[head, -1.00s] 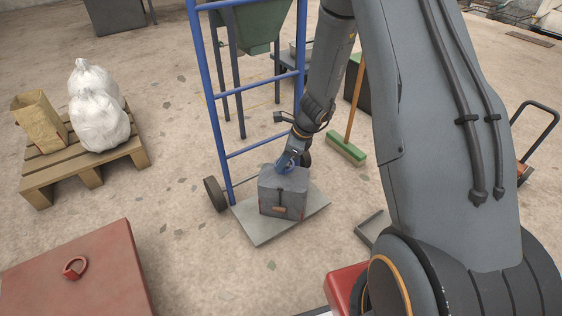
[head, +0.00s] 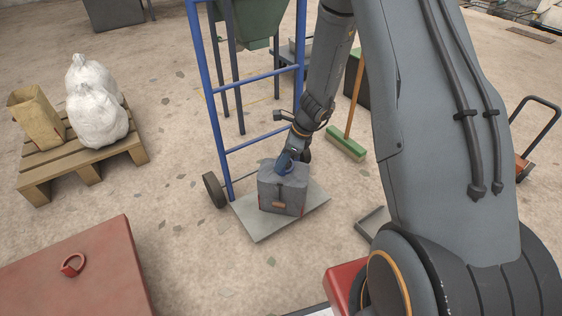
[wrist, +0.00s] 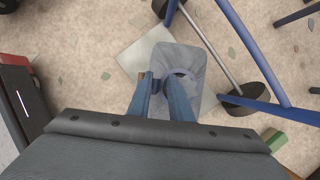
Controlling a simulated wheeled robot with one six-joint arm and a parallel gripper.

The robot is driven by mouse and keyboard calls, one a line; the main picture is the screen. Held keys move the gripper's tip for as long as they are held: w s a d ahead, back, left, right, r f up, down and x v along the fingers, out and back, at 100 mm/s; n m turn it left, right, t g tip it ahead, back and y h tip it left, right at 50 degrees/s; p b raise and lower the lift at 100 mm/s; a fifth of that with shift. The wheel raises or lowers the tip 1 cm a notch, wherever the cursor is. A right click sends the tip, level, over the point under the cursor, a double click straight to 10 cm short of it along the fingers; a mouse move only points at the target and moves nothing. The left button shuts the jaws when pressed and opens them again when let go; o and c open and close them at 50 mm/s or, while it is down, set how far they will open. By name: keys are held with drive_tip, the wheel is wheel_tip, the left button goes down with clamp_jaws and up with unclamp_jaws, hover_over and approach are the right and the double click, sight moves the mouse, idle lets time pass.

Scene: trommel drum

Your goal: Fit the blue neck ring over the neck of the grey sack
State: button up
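The grey sack (head: 281,199) stands on the plate of a blue hand truck, and its top also shows in the wrist view (wrist: 183,55). The blue neck ring (head: 284,168) is at the sack's top, below my gripper (head: 288,160). In the wrist view my gripper (wrist: 157,83) has its two fingers close together over the sack, seemingly shut on the ring's grip part.
The hand truck's plate (head: 252,222) and blue frame (head: 205,90) stand close around the sack. A red ring (head: 73,264) lies on a red box (head: 85,285). A pallet (head: 85,170) carries white sacks and a brown bag.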

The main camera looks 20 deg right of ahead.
drive_tip(key=shift+o, duration=0.4)
drive_tip(key=p+v, duration=0.3)
drive_tip(key=v, duration=0.5)
drive_tip(key=s+a+r+n+g, duration=0.1)
drive_tip(key=s+a+r+n, duration=0.6)
drive_tip(key=a, duration=0.3)
drive_tip(key=s+a+r+n+g, duration=0.1)
drive_tip(key=s+a+r+n, duration=0.55)
drive_tip(key=a+n, duration=0.2)
drive_tip(key=s+a+r+n+h, duration=0.15)
drive_tip(key=s+r+n, duration=0.25)
drive_tip(key=s+n, duration=0.45)
drive_tip(key=s+a+r+n+h, duration=0.1)
drive_tip(key=s+a+r+n, duration=0.4)
drive_tip(key=s, duration=0.6)
drive_tip(key=d+r+m+h+p, duration=0.1)
drive_tip(key=d+r+m+p, duration=0.4)
drive_tip(key=d+r+p, duration=1.7)
wheel_tip(320, 180, up, 3)
drive_tip(key=p, duration=0.9)
drive_tip(key=shift+d+m, duration=0.3)
drive_tip(key=shift+d, duration=0.05)
